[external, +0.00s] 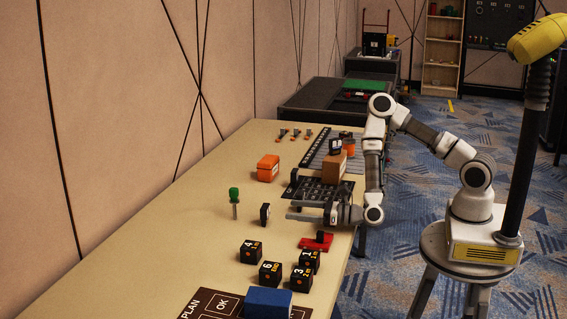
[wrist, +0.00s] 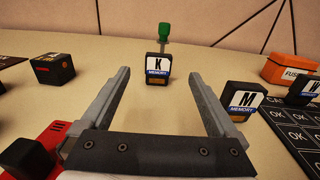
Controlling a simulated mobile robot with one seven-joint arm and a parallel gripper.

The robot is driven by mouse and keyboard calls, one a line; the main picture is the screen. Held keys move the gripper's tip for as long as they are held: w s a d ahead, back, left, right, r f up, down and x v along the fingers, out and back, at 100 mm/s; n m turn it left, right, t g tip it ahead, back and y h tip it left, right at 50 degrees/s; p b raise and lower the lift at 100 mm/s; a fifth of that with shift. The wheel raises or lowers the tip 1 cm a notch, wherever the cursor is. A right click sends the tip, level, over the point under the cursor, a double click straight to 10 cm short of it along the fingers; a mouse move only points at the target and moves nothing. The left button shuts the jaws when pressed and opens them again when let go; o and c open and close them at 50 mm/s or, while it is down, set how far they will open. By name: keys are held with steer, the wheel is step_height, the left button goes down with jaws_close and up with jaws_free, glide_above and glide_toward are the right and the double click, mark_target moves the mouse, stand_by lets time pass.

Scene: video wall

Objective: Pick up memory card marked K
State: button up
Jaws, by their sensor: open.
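The memory card marked K (wrist: 157,69) stands upright on the table ahead of my gripper in the wrist view. It is black with a white and blue label reading K MEMORY. In the external view it is the small dark card (external: 265,213) left of my gripper (external: 290,210). My gripper (wrist: 160,92) is open and empty, low over the table. Its two fingers point toward the card, which shows in the gap between them, beyond the tips. I see no contact with the card.
A green-topped tool (wrist: 164,34) stands behind the card. Black numbered cubes (external: 251,251) and a red block (external: 315,243) are nearer.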

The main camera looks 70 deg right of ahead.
mark_target(269, 208)
steer(key=w, duration=0.3)
steer(key=w+b, duration=0.1)
steer(key=w, duration=0.2)
steer(key=w+a, duration=0.1)
steer(key=w, duration=0.3)
steer(key=shift+f+b, duration=0.15)
steer(key=shift+b, duration=0.2)
steer(key=shift+c, duration=0.2)
steer(key=c, duration=1.4)
